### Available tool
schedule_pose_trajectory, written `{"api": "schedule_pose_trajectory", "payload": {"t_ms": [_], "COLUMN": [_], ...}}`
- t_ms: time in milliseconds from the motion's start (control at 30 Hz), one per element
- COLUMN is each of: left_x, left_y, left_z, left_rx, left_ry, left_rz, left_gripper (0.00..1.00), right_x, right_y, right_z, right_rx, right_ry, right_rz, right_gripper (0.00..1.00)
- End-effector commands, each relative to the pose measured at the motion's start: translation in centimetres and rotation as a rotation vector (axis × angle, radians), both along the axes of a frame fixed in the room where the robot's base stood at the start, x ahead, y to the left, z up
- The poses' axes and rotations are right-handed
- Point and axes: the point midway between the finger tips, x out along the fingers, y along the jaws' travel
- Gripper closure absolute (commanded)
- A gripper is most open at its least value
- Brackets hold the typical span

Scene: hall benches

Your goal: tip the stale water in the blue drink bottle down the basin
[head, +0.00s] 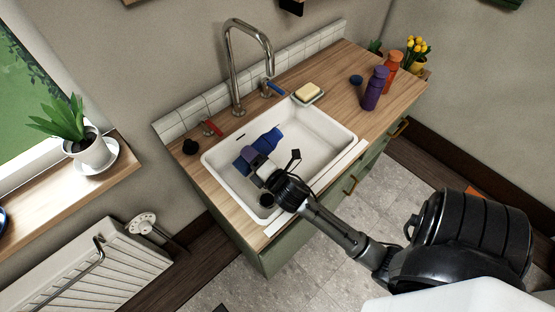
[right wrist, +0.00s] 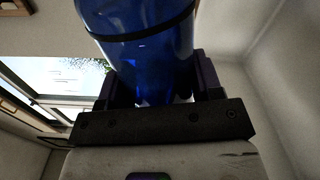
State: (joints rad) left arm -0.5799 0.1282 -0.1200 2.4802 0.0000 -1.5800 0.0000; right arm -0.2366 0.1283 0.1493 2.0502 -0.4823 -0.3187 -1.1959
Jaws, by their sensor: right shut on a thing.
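The blue drink bottle (head: 269,139) is held tilted over the white basin (head: 325,133), with its blue body showing beyond the fingers. My right gripper (head: 253,160) is shut on it, inside the basin's outline. In the right wrist view the translucent blue bottle (right wrist: 140,45), with a dark band around it, sits between the two dark fingers (right wrist: 155,85). I cannot see its mouth clearly, and no running water shows. My left gripper is not in view.
A tall tap (head: 232,70) stands behind the basin, with a red handle (head: 211,127) and a blue handle (head: 272,88). Soap (head: 308,92) lies at the back rim. A dark blue lid (head: 356,79), purple bottle (head: 375,88) and orange bottle (head: 391,72) are on the right counter.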

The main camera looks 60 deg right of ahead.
Motion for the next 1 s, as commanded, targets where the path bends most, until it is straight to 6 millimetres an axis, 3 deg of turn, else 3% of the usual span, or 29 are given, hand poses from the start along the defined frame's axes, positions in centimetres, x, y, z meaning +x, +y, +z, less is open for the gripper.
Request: {"api": "schedule_pose_trajectory", "payload": {"t_ms": [1000], "left_x": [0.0], "left_y": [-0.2], "left_z": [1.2], "left_rx": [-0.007], "left_ry": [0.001], "left_rz": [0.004], "left_gripper": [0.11], "right_x": [0.0], "right_y": [0.1], "right_z": [0.3], "right_rx": [0.123], "right_ry": [-0.033], "right_rz": [0.000], "right_gripper": [0.67]}}
